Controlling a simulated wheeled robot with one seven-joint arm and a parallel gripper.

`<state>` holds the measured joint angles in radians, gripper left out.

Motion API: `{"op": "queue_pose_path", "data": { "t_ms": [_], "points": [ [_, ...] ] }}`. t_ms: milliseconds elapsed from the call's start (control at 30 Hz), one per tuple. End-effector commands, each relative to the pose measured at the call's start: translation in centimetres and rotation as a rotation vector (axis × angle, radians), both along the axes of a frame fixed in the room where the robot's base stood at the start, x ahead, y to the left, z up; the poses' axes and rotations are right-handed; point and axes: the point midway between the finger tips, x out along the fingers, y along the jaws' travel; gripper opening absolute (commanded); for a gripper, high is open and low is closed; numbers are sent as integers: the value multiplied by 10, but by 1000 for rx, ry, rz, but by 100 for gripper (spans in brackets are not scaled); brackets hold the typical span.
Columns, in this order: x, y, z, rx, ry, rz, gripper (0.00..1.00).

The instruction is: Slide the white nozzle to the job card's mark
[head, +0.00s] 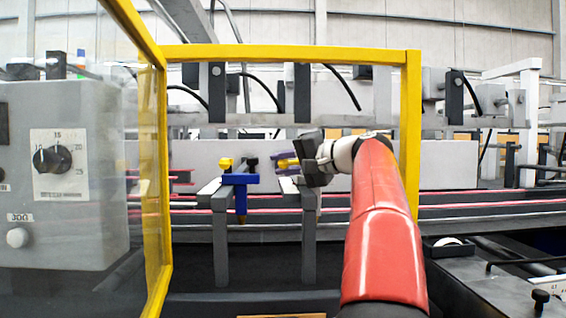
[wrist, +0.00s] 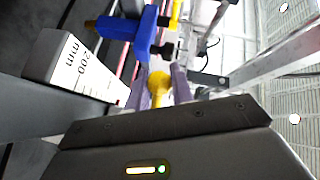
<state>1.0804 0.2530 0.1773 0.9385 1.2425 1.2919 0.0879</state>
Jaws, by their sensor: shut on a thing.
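My gripper (head: 287,163) is at the middle of the head view, inside the yellow-framed opening, beside the right grey rail. In the wrist view its two purple-grey fingers (wrist: 161,92) are closed on a yellow knob (wrist: 158,84); the knob also shows between the fingers in the head view. A white scale (wrist: 85,68) marked "200 mm" lies along the rail in the wrist view. I cannot make out the job card.
A blue nozzle (head: 240,181) with yellow and black parts sits on the left rail, close left of my gripper. The yellow guard frame (head: 412,130) stands around the opening. A grey control box (head: 60,175) with dial stands at left.

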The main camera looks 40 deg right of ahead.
Motion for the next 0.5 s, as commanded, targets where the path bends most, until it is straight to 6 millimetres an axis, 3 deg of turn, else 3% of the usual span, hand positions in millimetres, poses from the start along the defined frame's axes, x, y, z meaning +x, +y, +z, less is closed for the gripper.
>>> {"op": "queue_pose_path", "data": {
  "t_ms": [100,133,267,500],
  "points": [
    [0,-1,-2,-1,3,-1,0],
    [0,-1,-2,-1,3,-1,24],
    [0,-1,-1,-1,2,-2,42],
    [0,0,-1,-1,1,-3,44]
  ]
}}
